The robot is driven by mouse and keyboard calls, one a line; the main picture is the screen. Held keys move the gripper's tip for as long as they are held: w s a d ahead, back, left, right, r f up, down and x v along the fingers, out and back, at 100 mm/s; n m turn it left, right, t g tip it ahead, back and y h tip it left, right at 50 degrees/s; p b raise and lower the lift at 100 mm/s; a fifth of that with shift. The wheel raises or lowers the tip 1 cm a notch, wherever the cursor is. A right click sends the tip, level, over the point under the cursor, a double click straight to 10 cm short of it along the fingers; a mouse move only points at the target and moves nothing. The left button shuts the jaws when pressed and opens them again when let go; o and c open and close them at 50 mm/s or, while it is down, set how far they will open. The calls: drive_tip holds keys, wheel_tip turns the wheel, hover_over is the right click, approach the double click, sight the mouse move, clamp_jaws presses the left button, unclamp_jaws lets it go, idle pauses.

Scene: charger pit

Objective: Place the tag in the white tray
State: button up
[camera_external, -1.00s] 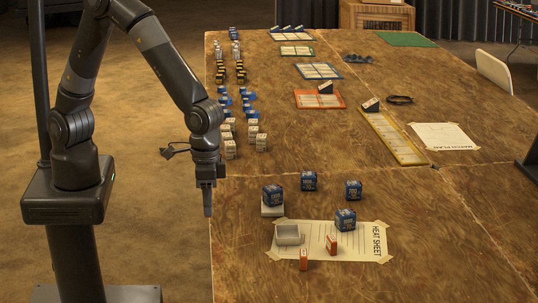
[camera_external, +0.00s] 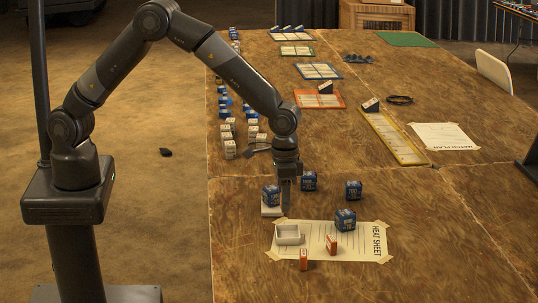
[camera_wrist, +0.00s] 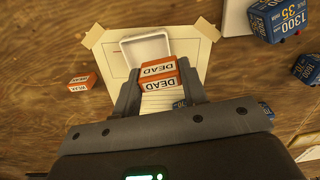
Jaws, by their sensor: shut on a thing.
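My gripper (camera_external: 286,210) points down above the near part of the table, over the back left edge of the taped sheet. In the wrist view its fingers (camera_wrist: 162,88) are shut on an orange tag (camera_wrist: 160,70) with white DEAD faces. The near finger hides this tag in the external view. The white tray (camera_external: 288,231) is open and looks empty, on the sheet's left end, just in front of and below the gripper. In the wrist view the white tray (camera_wrist: 150,47) lies just beyond the held tag.
Two other orange tags stand near the tray, one on the sheet (camera_external: 332,243) and one at its front edge (camera_external: 303,260). A blue cube (camera_external: 270,195) on a white block (camera_external: 270,210) stands close left of the gripper. Other blue cubes (camera_external: 345,218) stand to the right.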

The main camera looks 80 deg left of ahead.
drive_tip(key=shift+w+a+f, duration=0.35)
drive_tip(key=shift+w, duration=0.05)
drive_tip(key=shift+f, duration=1.95)
drive_tip(key=shift+f, duration=0.15)
drive_tip(key=o, duration=0.9)
drive_tip(key=shift+o, duration=0.2)
